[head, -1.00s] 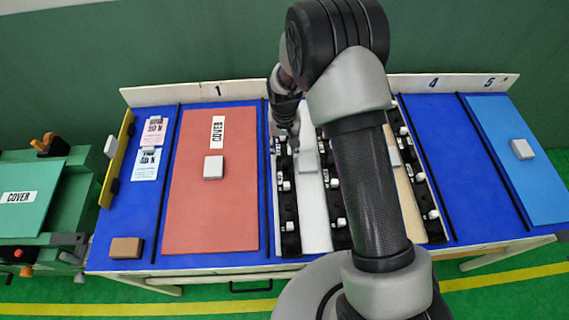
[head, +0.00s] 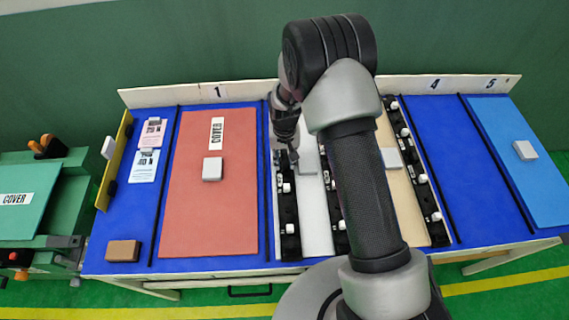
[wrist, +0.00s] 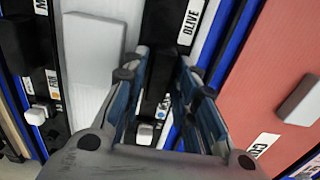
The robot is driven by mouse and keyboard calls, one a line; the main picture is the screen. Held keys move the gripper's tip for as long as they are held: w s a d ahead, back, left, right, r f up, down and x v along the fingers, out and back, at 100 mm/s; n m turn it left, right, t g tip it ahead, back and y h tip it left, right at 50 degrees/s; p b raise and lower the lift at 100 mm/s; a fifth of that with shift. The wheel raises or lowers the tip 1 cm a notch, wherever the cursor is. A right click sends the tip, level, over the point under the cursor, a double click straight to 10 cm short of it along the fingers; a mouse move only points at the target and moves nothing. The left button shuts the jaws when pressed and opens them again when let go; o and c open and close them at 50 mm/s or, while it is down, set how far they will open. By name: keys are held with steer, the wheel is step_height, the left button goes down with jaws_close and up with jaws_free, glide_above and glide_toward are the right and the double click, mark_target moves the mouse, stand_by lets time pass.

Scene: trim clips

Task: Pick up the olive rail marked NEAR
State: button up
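The olive rail (head: 289,215) is a narrow black strip with white clips, lying beside the red panel in the head view. In the wrist view the black rail (wrist: 168,25) runs up the middle, with a white OLIVE label (wrist: 190,20) along its right side. The word NEAR is not readable. My gripper (head: 286,160) is over the far part of this rail. In the wrist view my gripper (wrist: 165,62) is open, one finger on each side of the rail. Whether the fingers touch it I cannot tell.
A white panel with a grey block (head: 309,160) lies right of the rail, and the red panel (head: 208,215) with a COVER label lies left. More black rails (head: 422,190) lie farther right, partly behind my arm. Bare blue tabletop (head: 438,150) shows beyond them.

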jaws_close()
stand_by(0.4)
